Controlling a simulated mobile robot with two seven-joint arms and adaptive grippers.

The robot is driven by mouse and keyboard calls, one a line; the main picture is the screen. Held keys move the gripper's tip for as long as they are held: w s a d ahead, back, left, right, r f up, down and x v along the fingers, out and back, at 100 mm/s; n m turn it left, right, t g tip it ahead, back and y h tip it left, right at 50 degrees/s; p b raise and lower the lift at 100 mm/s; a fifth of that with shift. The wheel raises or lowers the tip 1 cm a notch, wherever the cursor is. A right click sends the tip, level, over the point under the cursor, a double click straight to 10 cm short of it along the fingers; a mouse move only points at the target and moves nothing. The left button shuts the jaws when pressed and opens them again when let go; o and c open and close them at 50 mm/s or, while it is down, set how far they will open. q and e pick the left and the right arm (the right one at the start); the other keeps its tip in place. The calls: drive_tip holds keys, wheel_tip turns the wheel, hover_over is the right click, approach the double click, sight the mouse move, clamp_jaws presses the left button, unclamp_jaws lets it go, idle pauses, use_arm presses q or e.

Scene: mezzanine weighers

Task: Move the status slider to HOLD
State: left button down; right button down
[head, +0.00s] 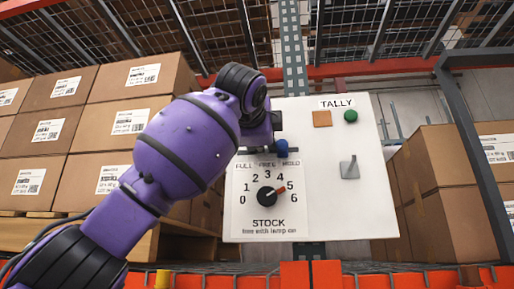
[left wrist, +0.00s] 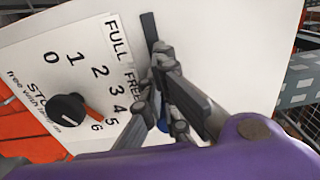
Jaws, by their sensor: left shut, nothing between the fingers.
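The status slider has a blue knob (head: 281,148) above the FULL, FREE and HOLD labels on the white panel (head: 335,215). In the head view the knob appears between FREE and HOLD; I cannot tell its exact stop. My left gripper (head: 272,147) is shut and empty at the slider, just left of the knob. In the left wrist view, the gripper (left wrist: 160,62) lies across the dark slot (left wrist: 150,28) and hides much of it. The blue knob (left wrist: 180,127) shows partly behind the fingers; contact is unclear. My right gripper is out of view.
Below the slider is a black dial (head: 267,195) with a red pointer. The panel also bears a green button (head: 351,116), an orange square (head: 321,118) and a grey switch (head: 349,168). Stacked cartons (head: 130,85) stand left, more cartons (head: 445,190) right.

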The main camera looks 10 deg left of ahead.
use_arm(q)
drive_tip(key=shift+d, duration=0.7)
drive_tip(key=shift+a, duration=0.8)
drive_tip(key=s, duration=1)
drive_tip(key=shift+a, duration=0.15)
idle(0.4)
